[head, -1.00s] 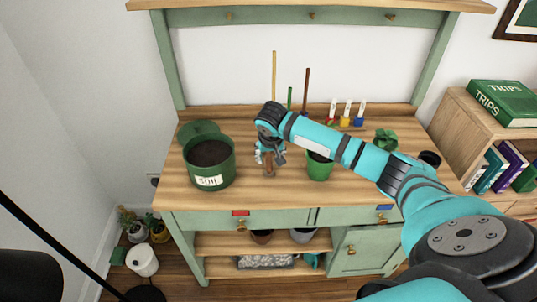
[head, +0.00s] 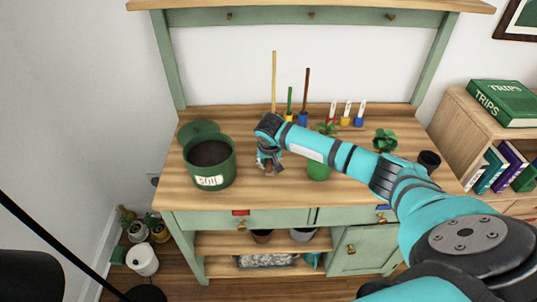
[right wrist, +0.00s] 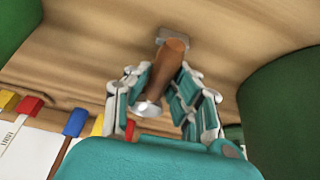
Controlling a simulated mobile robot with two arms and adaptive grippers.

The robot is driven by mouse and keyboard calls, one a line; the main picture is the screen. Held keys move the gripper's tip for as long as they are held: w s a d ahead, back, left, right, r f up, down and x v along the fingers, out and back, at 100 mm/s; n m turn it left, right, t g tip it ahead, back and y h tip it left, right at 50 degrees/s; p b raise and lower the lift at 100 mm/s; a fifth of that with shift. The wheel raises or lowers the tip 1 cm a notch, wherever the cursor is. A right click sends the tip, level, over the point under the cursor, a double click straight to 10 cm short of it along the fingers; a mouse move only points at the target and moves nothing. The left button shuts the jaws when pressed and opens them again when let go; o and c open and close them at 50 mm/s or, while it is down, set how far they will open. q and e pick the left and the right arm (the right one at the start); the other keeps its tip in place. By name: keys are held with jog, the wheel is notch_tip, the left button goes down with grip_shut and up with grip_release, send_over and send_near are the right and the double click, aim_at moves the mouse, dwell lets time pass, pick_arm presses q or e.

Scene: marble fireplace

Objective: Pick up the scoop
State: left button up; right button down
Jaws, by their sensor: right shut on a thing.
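The scoop shows as a brown wooden handle (right wrist: 168,62) with a metal end in the right wrist view. It stands between the fingers of my right gripper (right wrist: 163,95), which is shut on it. In the head view my right gripper (head: 268,158) is low over the wooden bench top, right of the green soil pot. The scoop is mostly hidden by the gripper there. My left gripper is not in view.
The open green soil pot (head: 210,163) stands close on the left. A green pot (head: 318,171) with a plant is on the right, partly behind my arm. Coloured tags (head: 345,114) and upright sticks (head: 274,80) line the back.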

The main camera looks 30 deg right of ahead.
notch_tip(320, 180, up, 10)
jog(key=shift+r, duration=0.1)
dwell(0.6)
dwell(0.4)
